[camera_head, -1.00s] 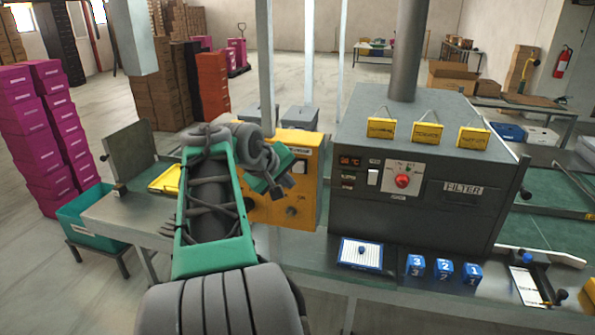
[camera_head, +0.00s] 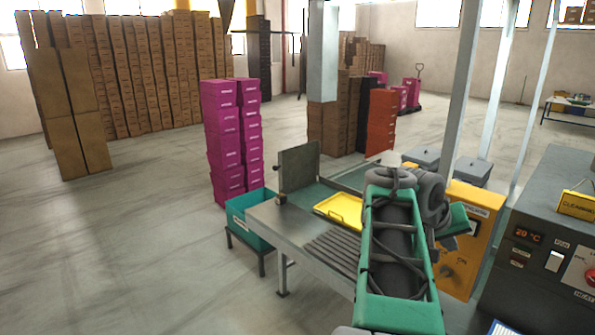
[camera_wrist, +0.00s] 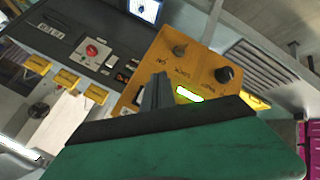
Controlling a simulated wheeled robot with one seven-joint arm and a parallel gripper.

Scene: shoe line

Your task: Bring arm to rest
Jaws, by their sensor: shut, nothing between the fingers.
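My arm (camera_head: 390,258), green and grey, is raised and folded in front of the yellow control box in the head view. My gripper (camera_head: 447,243) is at the right side of the arm, partly hidden by it. In the wrist view, the fingers of my gripper (camera_wrist: 157,88) are shut with nothing between them. They point towards the yellow control box (camera_wrist: 190,60) with its knobs and lit display. The gap between the fingers and the box cannot be judged.
A steel bench (camera_head: 262,218) with a yellow tray (camera_head: 342,211) lies left of my arm. A teal bin (camera_head: 238,218) stands beside it. The dark heater machine (camera_head: 540,245) is at the right. The floor (camera_head: 130,250) at the left is clear.

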